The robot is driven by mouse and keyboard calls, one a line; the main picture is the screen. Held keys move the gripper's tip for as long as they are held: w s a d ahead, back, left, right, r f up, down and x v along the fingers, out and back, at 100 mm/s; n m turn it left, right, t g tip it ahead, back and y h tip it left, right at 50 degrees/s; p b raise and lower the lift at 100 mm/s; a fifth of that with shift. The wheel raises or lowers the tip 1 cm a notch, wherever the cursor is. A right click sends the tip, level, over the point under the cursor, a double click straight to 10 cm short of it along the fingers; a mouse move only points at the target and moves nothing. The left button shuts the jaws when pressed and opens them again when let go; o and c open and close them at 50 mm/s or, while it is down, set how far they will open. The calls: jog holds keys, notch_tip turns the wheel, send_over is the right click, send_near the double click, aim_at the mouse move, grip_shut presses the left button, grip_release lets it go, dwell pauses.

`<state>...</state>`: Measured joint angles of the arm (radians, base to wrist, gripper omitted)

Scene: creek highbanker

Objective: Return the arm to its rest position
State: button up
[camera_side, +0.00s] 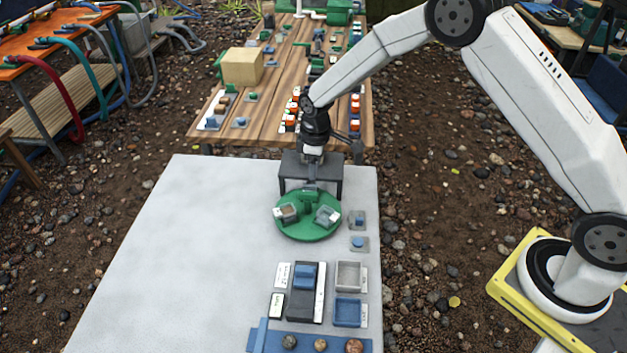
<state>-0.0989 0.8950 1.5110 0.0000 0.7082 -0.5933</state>
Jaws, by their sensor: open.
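My arm reaches in from the right and bends down at the wrist. My gripper (312,160) points down over the back of the pale work table (190,230), in front of or over a dark grey box (330,178). It is open, and I see nothing held in it. Its fingertips are small and dark against the box, so I cannot tell whether they touch anything. A green round plate (308,232) lies just in front of the box and carries two small grey containers (327,215), one with brown contents (289,211).
Two small grey blocks with blue tops (358,219) stand right of the plate. Nearer are a dark unit (303,292), a grey tray (348,276), a blue tray (348,312) and a blue strip with round pieces (320,345). Behind is a cluttered wooden table (275,110) with a cardboard-coloured box (243,67). The table's left is clear.

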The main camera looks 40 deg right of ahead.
jog(key=s+d+r+m, duration=0.1)
jog(key=s+r+m, duration=0.1)
jog(key=s, duration=0.6)
jog(key=s+d+r+m+t, duration=0.1)
jog(key=s+d+r+m, duration=0.1)
jog(key=s+r, duration=0.3)
jog(key=s+d+r+m+t, duration=0.1)
jog(key=s+r+m, duration=0.3)
jog(key=s, duration=0.6)
jog(key=shift+s+d, duration=0.4)
jog(key=shift+d, duration=0.2)
